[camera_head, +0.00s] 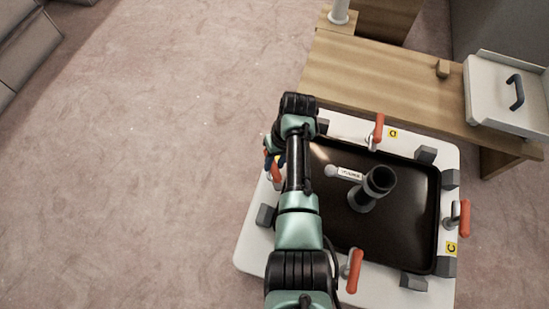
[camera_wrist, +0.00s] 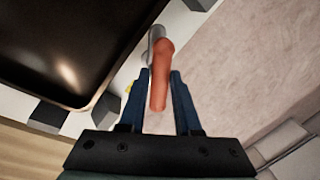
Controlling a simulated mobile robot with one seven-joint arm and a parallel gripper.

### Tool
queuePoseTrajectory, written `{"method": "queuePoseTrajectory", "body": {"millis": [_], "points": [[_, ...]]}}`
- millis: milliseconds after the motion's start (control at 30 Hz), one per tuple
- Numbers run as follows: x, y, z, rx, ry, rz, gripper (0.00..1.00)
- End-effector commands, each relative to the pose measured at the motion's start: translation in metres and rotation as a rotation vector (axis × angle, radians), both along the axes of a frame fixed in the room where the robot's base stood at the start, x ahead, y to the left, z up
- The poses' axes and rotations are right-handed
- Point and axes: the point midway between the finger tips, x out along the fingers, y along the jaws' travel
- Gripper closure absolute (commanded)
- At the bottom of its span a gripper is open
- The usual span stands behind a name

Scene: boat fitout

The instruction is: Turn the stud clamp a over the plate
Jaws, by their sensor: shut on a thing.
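The dark plate (camera_head: 400,222) lies in a white frame (camera_head: 247,250), and it also shows at the left in the wrist view (camera_wrist: 70,40). I take the clamp with the orange handle (camera_head: 276,174) at the frame's left side to be stud clamp a; its label is mostly hidden. My gripper (camera_head: 275,161) is at this clamp. In the wrist view, my gripper (camera_wrist: 160,76) is shut on the orange handle (camera_wrist: 160,80), with a blue finger on each side. The handle's grey metal end (camera_wrist: 156,36) is beyond the fingertips, beside the plate. My arm hides part of the plate.
Other orange-handled clamps stand at the frame's top (camera_head: 378,130), right (camera_head: 465,217) and bottom (camera_head: 354,270). A dark upright cylinder (camera_head: 379,181) stands on the plate. Grey blocks (camera_head: 426,155) line the plate. A wooden bench (camera_head: 375,80) is behind. The carpet (camera_head: 130,150) at left is clear.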

Motion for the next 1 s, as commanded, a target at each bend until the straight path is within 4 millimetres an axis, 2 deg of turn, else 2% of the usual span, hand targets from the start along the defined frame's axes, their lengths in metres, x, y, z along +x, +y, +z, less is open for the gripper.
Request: {"method": "queuePoseTrajectory", "body": {"millis": [600,1000], "points": [[0.0044,0.002,0.0004,0.006,-0.001,0.589,1.0],[0.006,0.0027,0.0005,0.007,0.0,0.873,1.0]]}}
